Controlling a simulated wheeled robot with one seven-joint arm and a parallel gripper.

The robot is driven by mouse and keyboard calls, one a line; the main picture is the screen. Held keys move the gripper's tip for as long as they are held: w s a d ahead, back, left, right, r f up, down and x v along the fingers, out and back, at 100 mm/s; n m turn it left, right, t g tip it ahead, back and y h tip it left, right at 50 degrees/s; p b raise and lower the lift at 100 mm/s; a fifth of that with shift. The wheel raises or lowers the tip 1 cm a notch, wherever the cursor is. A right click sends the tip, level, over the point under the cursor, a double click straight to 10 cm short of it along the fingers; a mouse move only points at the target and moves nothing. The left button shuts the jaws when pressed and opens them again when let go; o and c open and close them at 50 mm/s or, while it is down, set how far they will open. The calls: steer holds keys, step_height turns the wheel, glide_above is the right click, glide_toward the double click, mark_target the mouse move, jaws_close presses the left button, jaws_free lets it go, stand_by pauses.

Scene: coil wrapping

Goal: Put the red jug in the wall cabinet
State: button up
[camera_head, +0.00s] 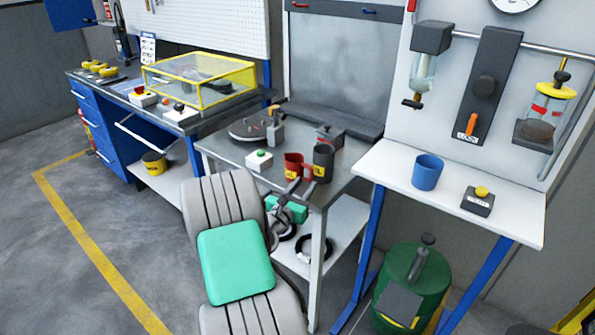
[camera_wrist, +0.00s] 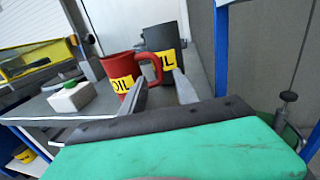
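The red jug (camera_head: 292,167) with a yellow OIL label stands upright on the grey table (camera_head: 226,153). In the wrist view the jug (camera_wrist: 115,70) has its handle (camera_wrist: 156,68) on the right. My gripper (camera_head: 297,188) is at the table's front edge, just in front of the jug. In the wrist view my gripper (camera_wrist: 160,86) has its fingers apart with nothing between them, pointing towards the handle side. I cannot tell whether a finger touches the jug. A blue box (camera_head: 72,14), possibly the wall cabinet, is cut off at the top left; its inside is not visible.
A dark grey jug (camera_head: 323,164) stands close to the red jug's right and also shows in the wrist view (camera_wrist: 162,42). A button box (camera_head: 259,160) stands to the left. A blue cup (camera_head: 427,172) is on the white shelf. Open floor (camera_head: 75,250) lies left.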

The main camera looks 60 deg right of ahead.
mark_target(311, 178)
steer(key=d, duration=0.3)
steer(key=shift+d+f, duration=0.1)
jaws_close()
stand_by(1.3)
